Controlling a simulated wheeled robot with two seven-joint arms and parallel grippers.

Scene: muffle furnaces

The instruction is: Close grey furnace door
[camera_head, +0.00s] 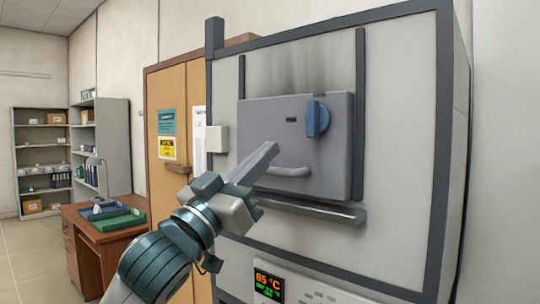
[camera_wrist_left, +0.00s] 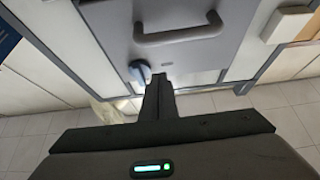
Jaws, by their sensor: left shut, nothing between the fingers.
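The grey furnace door (camera_head: 335,165) is a flat panel on the light furnace front, set between two dark vertical rails. It sits low, just above a grey ledge (camera_head: 310,207), and no opening shows around it in the head view. It carries a blue knob (camera_head: 317,119) at its upper right and a curved grey handle (camera_head: 288,171) lower down. My left gripper (camera_head: 268,152) is shut and empty, in front of the door's left part. The left wrist view shows its fingertips (camera_wrist_left: 160,80) near the blue knob (camera_wrist_left: 140,71), with the handle (camera_wrist_left: 178,35) above them; contact is unclear.
The furnace (camera_head: 400,100) fills the right side, with a lit display (camera_head: 268,286) below. A white box (camera_head: 217,139) is on its left edge. A desk (camera_head: 90,235), wooden cabinet (camera_head: 180,85) and shelves (camera_head: 40,165) stand to the left. Open floor shows at far left.

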